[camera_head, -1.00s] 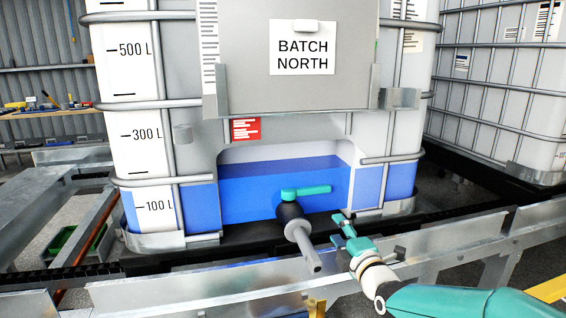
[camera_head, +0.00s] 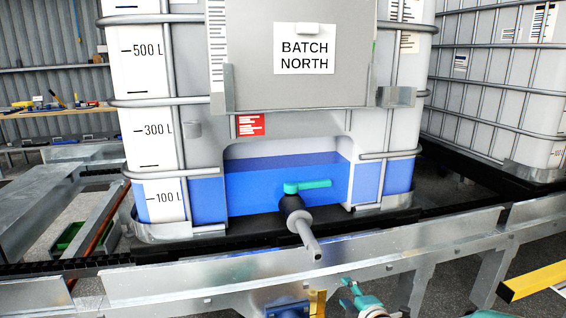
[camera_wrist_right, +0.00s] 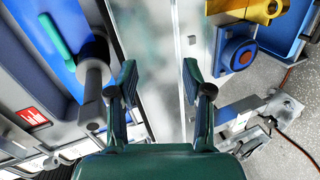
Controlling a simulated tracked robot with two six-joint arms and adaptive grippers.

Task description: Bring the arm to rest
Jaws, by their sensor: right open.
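My right gripper (camera_head: 352,296) is at the bottom edge of the head view, in front of and below the metal rail. It is open and empty. In the right wrist view its two fingers (camera_wrist_right: 160,95) stand apart with the rail's flat metal between them. The tank's outlet valve, with a teal handle (camera_head: 307,186) and a grey spout (camera_head: 306,236), is up and left of the gripper in the head view, apart from it. The teal handle also shows at upper left in the right wrist view (camera_wrist_right: 57,40). My left gripper is not in view.
The caged tank (camera_head: 290,192) labelled BATCH NORTH holds blue liquid behind the metal rail (camera_head: 240,262). A yellow bar (camera_head: 535,281) is at right.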

